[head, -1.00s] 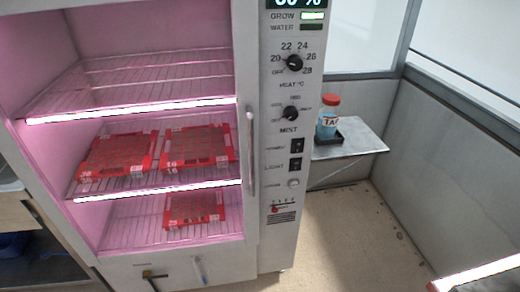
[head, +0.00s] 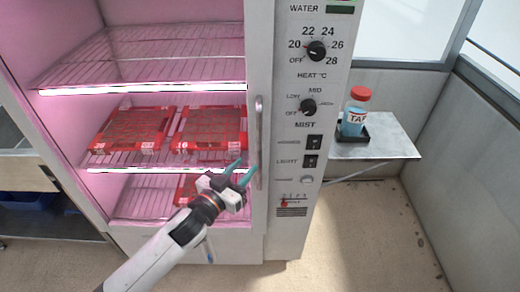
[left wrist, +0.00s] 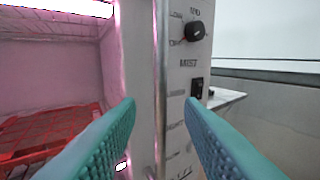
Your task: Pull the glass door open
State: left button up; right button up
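The glass door (head: 180,60) covers the front of a pink-lit cabinet and looks shut. Its upright metal handle (head: 259,140) runs along the door's right side. My left gripper (head: 244,168) is open, with teal fingers just left of the handle's lower part in the head view. In the left wrist view the handle (left wrist: 161,75) appears between the two spread fingers (left wrist: 160,102), beyond their tips. No contact shows, and the exact gap is hard to judge. My right gripper is not in view.
Red seed trays (head: 130,130) sit on wire shelves behind the glass. A control panel (head: 312,110) with knobs and switches is right of the handle. A side shelf (head: 385,148) holds a red-capped bottle (head: 356,112). Floor (head: 360,240) in front of it is clear.

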aim_at(258, 154)
pick_arm(q)
jog(key=x, duration=0.7)
jog(key=shift+w+d+p, duration=0.25)
jog(key=shift+w+p, duration=0.1)
jog(key=shift+c, duration=0.5)
grip_shut()
